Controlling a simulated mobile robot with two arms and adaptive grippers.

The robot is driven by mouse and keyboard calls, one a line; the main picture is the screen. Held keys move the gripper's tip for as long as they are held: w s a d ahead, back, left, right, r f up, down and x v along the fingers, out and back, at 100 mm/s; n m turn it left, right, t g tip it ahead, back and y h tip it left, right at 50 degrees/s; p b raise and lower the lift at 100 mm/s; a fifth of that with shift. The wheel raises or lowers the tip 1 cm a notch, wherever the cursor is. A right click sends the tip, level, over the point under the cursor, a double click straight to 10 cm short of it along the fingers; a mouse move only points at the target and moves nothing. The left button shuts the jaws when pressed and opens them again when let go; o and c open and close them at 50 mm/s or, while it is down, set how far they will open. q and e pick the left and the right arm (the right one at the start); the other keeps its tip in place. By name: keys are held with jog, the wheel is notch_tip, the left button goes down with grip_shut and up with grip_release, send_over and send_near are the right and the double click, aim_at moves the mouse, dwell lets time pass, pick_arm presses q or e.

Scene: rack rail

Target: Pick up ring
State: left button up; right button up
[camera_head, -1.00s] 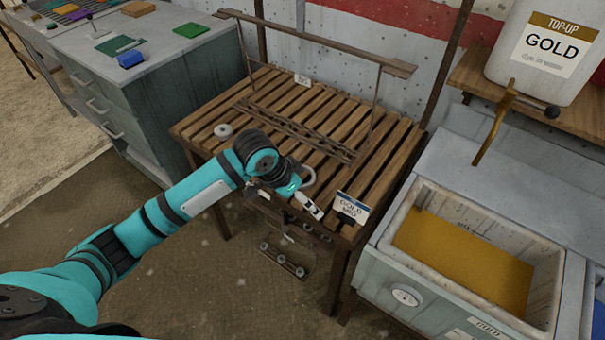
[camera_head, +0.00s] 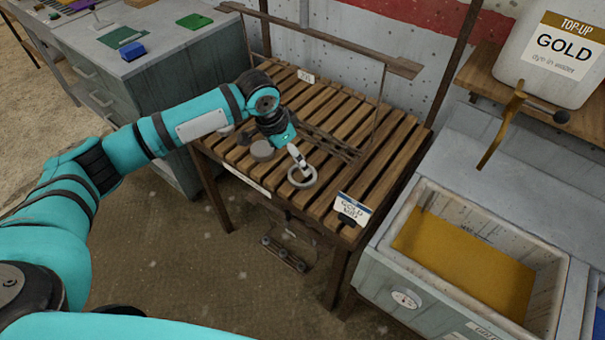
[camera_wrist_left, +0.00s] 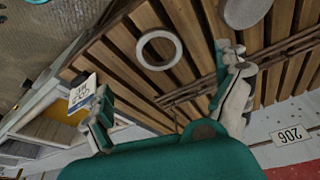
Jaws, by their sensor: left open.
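A pale grey ring (camera_head: 302,186) lies flat near the front edge of the slatted wooden rack table (camera_head: 375,150). In the left wrist view the ring (camera_wrist_left: 160,68) lies on the slats, beyond and between the two fingertips. My left gripper (camera_head: 295,157) is above the table beside the ring, and a finger overlaps the ring's far side in the head view. In the left wrist view the gripper (camera_wrist_left: 163,75) is open with nothing between its fingers. I cannot tell whether it touches the ring. My right gripper is not in view.
A round grey disc (camera_head: 262,150) lies left of the ring. Another pale round piece (camera_head: 226,130) is partly behind my arm. A "GOLD" card (camera_head: 351,208) stands at the front right corner. A vat (camera_head: 460,260) is to the right; a metal rail frame (camera_head: 320,38) rises behind.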

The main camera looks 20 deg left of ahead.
aim_at(303, 177)
pick_arm(q)
jog(key=p+x, duration=0.1)
jog(key=x, duration=0.8)
jog(key=shift+d+f, duration=0.2)
jog(key=c, duration=1.3)
jog(key=shift+r, duration=0.1)
